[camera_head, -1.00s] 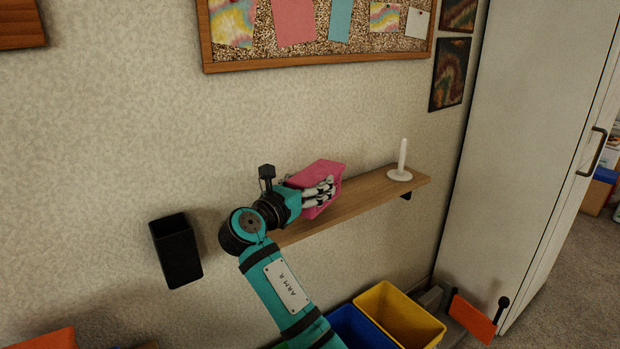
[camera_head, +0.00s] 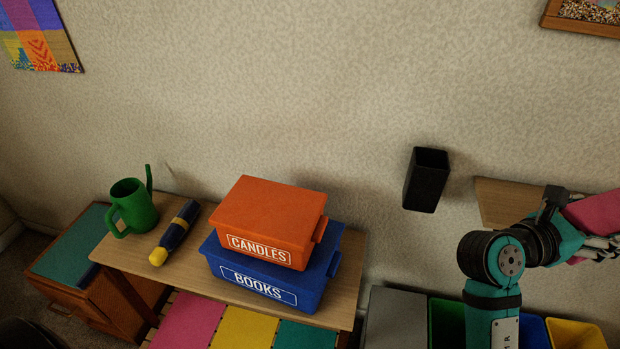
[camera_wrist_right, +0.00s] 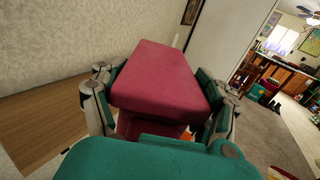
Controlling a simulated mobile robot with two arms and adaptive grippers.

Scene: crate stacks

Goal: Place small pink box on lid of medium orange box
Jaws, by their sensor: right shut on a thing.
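The small pink box (camera_wrist_right: 165,75) fills the middle of the right wrist view, between the fingers of my right gripper (camera_wrist_right: 160,100), which is shut on it. In the head view the pink box (camera_head: 598,212) is cut off by the right edge, beside the fingers. The orange box (camera_head: 268,212), labelled CANDLES, has its lid on with nothing on top. It sits on a larger blue box (camera_head: 265,285) labelled BOOKS. Both stand on a wooden table, well left of my right gripper. My left gripper is in neither view.
A black holder (camera_head: 425,180) hangs on the wall between the boxes and my right arm. A wall shelf (camera_head: 497,205) is behind the arm. Coloured bins (camera_head: 447,322) stand below.

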